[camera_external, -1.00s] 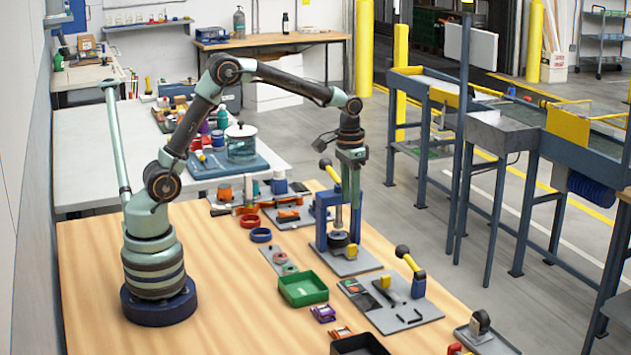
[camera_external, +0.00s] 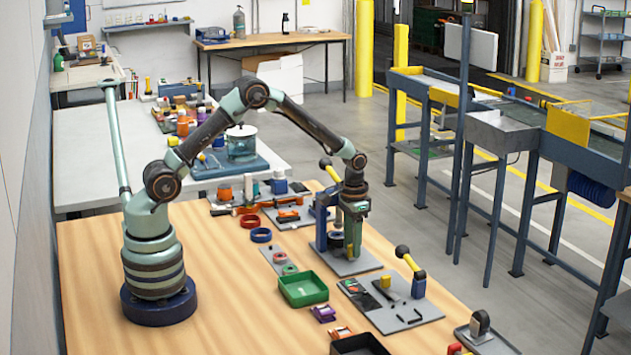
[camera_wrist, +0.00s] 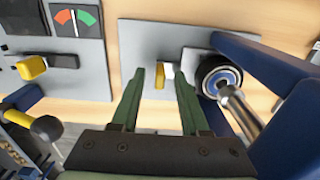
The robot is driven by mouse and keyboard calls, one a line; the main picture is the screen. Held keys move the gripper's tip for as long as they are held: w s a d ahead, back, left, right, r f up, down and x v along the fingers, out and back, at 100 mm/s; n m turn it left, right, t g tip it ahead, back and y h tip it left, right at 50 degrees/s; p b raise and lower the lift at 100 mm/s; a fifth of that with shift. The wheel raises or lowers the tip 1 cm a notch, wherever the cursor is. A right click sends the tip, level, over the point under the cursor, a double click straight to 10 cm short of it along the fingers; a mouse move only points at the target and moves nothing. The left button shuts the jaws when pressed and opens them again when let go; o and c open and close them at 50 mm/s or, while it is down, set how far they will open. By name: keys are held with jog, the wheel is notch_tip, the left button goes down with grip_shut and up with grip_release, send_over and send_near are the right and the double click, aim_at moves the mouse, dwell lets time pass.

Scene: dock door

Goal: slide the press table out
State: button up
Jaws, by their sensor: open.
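The press (camera_external: 321,228) has a blue frame and stands on a grey base plate (camera_external: 358,266). In the wrist view, a lighter grey plate, seemingly the press table (camera_wrist: 190,58), lies on the base plate (camera_wrist: 145,35). A black round part with a blue ring (camera_wrist: 222,78) sits on it under the steel ram (camera_wrist: 240,110). A yellow handle (camera_wrist: 160,76) shows at the table's left end. My gripper (camera_wrist: 159,63) is open, with one green finger on each side of the handle. It is low in front of the press in the external view (camera_external: 351,250). Contact cannot be told.
A panel with a red-green gauge (camera_wrist: 77,20) and another yellow handle (camera_wrist: 33,67) lies left in the wrist view. A black-balled yellow lever (camera_external: 409,262) stands right of the press. A green tray (camera_external: 303,290) is at the front left. Bare wood lies near my base.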

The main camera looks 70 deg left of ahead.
jog(key=shift+f, duration=0.35)
grip_shut()
dwell(1.2)
